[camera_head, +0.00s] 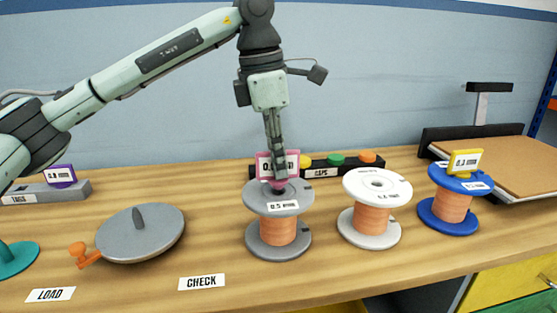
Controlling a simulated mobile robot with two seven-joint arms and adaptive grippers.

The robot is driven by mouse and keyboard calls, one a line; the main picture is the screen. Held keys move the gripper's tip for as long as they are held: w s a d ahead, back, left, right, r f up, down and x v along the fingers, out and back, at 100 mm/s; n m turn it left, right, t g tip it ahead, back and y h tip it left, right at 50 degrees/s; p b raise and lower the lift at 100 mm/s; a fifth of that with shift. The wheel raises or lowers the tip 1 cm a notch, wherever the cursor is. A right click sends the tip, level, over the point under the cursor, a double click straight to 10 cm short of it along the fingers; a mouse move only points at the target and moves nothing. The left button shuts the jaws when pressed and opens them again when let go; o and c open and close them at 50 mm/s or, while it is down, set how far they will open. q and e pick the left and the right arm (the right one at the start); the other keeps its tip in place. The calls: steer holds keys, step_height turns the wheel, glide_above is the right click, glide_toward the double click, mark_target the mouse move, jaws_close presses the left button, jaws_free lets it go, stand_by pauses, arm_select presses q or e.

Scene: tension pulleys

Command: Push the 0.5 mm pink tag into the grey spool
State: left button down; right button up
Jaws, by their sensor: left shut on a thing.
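The pink tag (264,164) is upright at the top of the grey spool (278,250), over its hub. My left gripper (280,177) points straight down above the spool and is shut on the pink tag. The fingers cover part of the tag's print. The grey spool stands upright, wound with copper wire, and its top flange has a white label reading 0.5 mm. Whether the tag's foot is inside the spool's hole cannot be told. My right gripper is not in view.
A white spool (371,240) and a blue spool (448,228) with a yellow tag (465,162) stand to the right. A black caps rack (318,170) is close behind. A grey disc (150,240) with an orange crank and a tags block (42,194) with a purple tag are left.

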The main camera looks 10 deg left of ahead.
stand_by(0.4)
arm_select(q)
steer(key=shift+f, duration=0.15)
steer(key=shift+f+b, duration=0.75)
steer(key=shift+f, duration=0.2)
steer(key=shift+f, duration=0.1)
steer(key=c, duration=1.6)
jaws_free()
steer(key=r, duration=0.4)
steer(key=a+r, duration=0.1)
steer(key=r, duration=0.7)
steer(key=shift+s+a, duration=0.35)
